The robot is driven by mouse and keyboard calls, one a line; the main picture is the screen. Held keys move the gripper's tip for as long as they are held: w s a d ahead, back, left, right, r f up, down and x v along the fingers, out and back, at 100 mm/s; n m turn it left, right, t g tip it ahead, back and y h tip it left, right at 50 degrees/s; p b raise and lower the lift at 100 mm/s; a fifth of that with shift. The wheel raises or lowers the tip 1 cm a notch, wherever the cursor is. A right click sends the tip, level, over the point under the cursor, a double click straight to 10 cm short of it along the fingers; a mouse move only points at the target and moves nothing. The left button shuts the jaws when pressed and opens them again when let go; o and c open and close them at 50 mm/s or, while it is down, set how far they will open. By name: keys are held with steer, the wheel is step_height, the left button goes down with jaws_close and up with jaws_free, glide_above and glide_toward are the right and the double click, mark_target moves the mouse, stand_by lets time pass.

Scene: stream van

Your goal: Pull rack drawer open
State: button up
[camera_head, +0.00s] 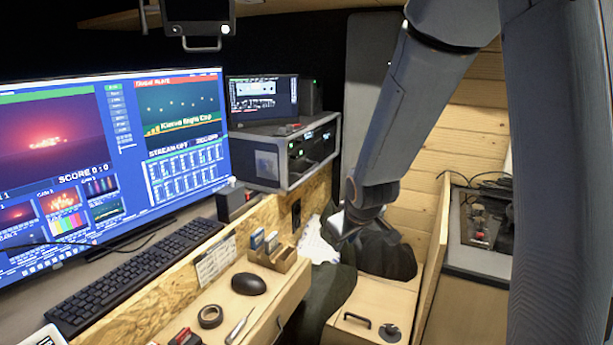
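A grey-framed rack case (277,131) stands at the right end of the desk, its dark front with handles and small green lights facing right. I cannot tell which part of it is the drawer, and none stands out from the front. My gripper (345,232) hangs at the end of my arm, lower right of the rack in the picture. It appears apart from the rack front. A dark cloth or bag lies behind and below it, so its fingers are hard to make out and I cannot tell whether they are open.
A large monitor (110,165) and keyboard (130,275) fill the left. A mouse (249,284), tape roll (210,317) and card holder (279,256) lie on a lower wooden surface. A wooden box lid with a black handle (357,320) is below my gripper. A counter (475,258) stands right.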

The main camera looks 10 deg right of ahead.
steer(key=w+n+t+b, duration=0.4)
steer(key=w+n+t, duration=0.2)
steer(key=w, duration=1.4)
steer(key=n+t+y+b, duration=0.3)
steer(key=n+t, duration=0.4)
glide_toward(311, 168)
steer(key=x, duration=0.2)
steer(key=p+x, duration=0.1)
steer(key=x, duration=0.6)
steer(key=shift+w+a+f, duration=0.1)
steer(key=shift+w+a, duration=0.1)
steer(key=shift+w, duration=0.2)
jaws_close()
steer(key=shift+d, duration=0.1)
